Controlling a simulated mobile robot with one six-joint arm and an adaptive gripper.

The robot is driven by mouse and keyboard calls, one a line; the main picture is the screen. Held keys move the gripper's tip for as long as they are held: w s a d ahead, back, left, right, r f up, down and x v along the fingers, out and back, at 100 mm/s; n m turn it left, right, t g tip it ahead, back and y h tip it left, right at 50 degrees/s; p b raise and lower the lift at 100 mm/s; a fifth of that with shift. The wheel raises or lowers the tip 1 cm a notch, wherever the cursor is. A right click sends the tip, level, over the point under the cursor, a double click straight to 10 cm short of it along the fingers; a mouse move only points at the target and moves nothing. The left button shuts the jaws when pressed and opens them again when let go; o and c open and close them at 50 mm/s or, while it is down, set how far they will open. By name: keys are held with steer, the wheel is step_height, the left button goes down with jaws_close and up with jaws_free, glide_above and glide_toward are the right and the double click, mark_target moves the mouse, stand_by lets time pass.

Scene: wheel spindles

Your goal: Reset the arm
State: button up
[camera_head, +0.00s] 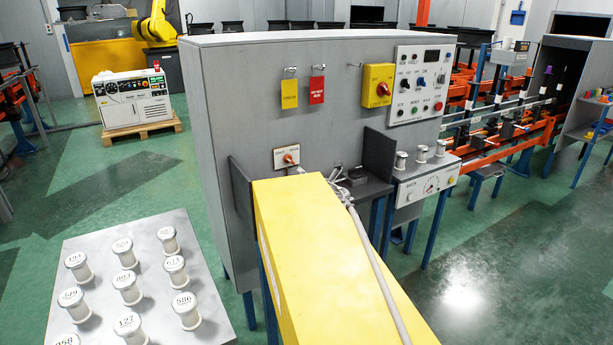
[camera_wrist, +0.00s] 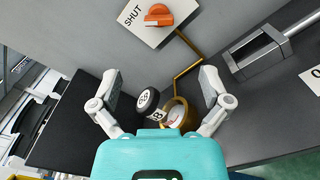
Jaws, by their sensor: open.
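In the wrist view my gripper (camera_wrist: 160,84) is open, its two grey fingers spread apart above a dark shelf (camera_wrist: 70,125). Between and beyond the fingers are a dark round-ended piece (camera_wrist: 148,101) with a white numbered part and a brass ring or cup (camera_wrist: 178,112). Whether these two touch is unclear, and the teal gripper body hides their near side. In the head view my yellow arm reaches toward the grey cabinet (camera_head: 235,120) and hides much of the shelf; I cannot make out the fingers there.
An orange knob (camera_wrist: 158,14) on a SHUT plate is close ahead on the wall. A grey metal fitting (camera_wrist: 258,55) is at right. Numbered white spools (camera_head: 128,288) stand on a table (camera_head: 205,280) at left.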

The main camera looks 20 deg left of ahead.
steer(key=w+d+m+t+h, duration=0.1)
steer(key=d+m+t+h, duration=0.4)
steer(key=d+m+h, duration=0.95)
steer(key=s+d+f+m+g+h, duration=0.15)
steer(key=s+d+f+m, duration=0.3)
steer(key=d, duration=0.55)
steer(key=s+d+f+m+g, duration=0.3)
steer(key=s+d+m, duration=0.15)
steer(key=d, duration=0.65)
steer(key=s+d+f+m+g+h, duration=0.1)
steer(key=s+d+f+m+g, duration=0.3)
steer(key=d, duration=0.6)
steer(key=s+d+f+m+g+y, duration=0.1)
steer(key=s+d+f+m+g, duration=0.15)
steer(key=s, duration=0.55)
steer(key=s+d+f+m+g+y, duration=0.1)
steer(key=s+f+m+g, duration=0.2)
steer(key=s, duration=0.5)
steer(key=s+d+f+m+g+y, duration=0.15)
steer(key=s+m, duration=0.25)
steer(key=s, duration=0.4)
step_height(320, 180, up, 16)
steer(key=g+p, duration=0.1)
steer(key=p, duration=1.5)
steer(key=shift+s, duration=0.4)
